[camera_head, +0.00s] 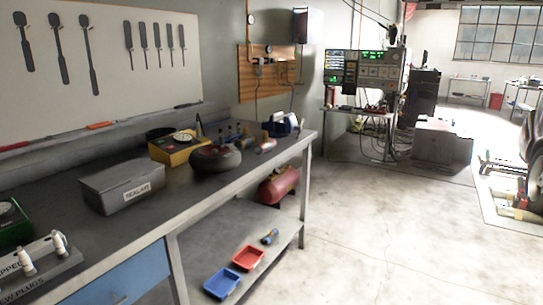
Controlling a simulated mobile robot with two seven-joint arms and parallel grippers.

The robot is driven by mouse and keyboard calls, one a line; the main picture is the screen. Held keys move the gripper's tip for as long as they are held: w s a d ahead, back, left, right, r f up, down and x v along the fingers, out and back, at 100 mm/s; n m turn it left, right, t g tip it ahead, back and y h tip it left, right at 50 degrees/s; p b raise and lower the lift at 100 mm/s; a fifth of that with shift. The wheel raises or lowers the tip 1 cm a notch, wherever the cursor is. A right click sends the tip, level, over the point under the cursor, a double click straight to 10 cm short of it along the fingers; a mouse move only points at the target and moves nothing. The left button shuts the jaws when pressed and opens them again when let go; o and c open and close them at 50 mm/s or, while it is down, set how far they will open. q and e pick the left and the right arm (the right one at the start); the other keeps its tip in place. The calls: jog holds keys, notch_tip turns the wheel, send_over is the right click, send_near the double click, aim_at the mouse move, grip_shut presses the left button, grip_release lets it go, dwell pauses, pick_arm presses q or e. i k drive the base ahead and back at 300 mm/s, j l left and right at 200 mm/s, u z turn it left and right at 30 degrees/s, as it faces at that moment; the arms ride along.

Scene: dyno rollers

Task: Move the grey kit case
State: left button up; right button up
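A grey lidded box (108,186) sits on the workbench at the left, with a white label on its front that seems to read "SEALANT". It is closed, and nothing touches it. It is the closest match to the grey kit case, but I cannot tell for sure. A larger grey block (443,143) stands on the floor at the right, beside the dark cabinet. Neither of my grippers is in view.
The dark workbench (217,184) also holds a yellow box (177,151), a dark round object (215,159) and a spark plug stand (38,268). Blue (222,283) and red (248,257) trays lie on its lower shelf. Open concrete floor (390,235) spreads to the right.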

aim_at(107, 204)
jog(key=i+l+u, duration=0.55)
jog(key=i+l, duration=0.15)
jog(key=i+l+u, duration=0.25)
jog(key=l, duration=0.4)
jog(key=i+j, duration=0.05)
